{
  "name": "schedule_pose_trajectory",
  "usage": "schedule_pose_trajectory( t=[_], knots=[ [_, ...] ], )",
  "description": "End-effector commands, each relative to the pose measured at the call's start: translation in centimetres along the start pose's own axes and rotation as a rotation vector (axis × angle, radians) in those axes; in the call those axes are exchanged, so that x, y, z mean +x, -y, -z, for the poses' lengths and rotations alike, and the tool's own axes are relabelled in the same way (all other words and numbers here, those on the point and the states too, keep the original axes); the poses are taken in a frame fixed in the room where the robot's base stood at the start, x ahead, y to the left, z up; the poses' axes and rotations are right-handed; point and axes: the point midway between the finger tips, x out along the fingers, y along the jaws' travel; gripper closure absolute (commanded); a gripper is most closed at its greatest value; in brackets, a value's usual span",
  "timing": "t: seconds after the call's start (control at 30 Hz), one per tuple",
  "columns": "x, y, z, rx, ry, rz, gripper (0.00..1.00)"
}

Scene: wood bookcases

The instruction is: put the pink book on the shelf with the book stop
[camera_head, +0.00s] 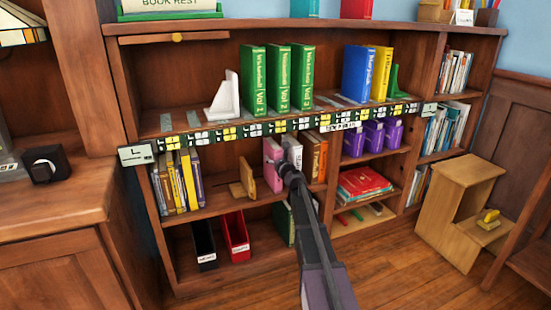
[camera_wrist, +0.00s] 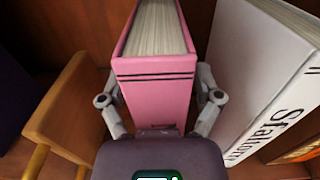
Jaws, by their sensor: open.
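The pink book (camera_head: 272,163) stands upright on the middle shelf, and its spine fills the centre of the wrist view (camera_wrist: 155,95). My gripper (camera_wrist: 158,82) is open, with one finger on each side of the spine; I cannot tell whether they touch it. In the head view my gripper (camera_head: 286,167) is in front of the middle shelf, beside the pink book. A wooden book stop (camera_head: 246,178) stands just left of the pink book, also in the wrist view (camera_wrist: 68,110). On the upper shelf are a white stop (camera_head: 225,96) and a green stop (camera_head: 393,82) at the books' two ends.
A white book (camera_head: 292,150) stands close right of the pink book, also in the wrist view (camera_wrist: 262,75). The upper shelf holds green books (camera_head: 277,80), a blue book (camera_head: 357,73) and a yellow book (camera_head: 381,74), with a gap between green and blue. A wooden step stool (camera_head: 455,205) stands at right.

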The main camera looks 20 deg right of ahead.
Motion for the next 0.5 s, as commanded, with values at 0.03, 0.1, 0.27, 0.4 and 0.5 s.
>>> schedule_pose_trajectory(
  t=[0.03, 0.1, 0.27, 0.4, 0.5],
  knots=[
    [0.0, 0.0, 0.0, 0.000, 0.000, 0.000, 0.17],
    [0.0, 0.0, 0.0, 0.000, 0.000, 0.000, 0.17],
    [0.0, 0.0, -0.3, 0.000, 0.000, 0.000, 0.17],
    [-1.3, 0.0, -0.2, 0.000, 0.000, 0.001, 0.17],
    [-2.6, 0.0, -0.2, 0.000, 0.000, 0.001, 0.17]
  ],
)
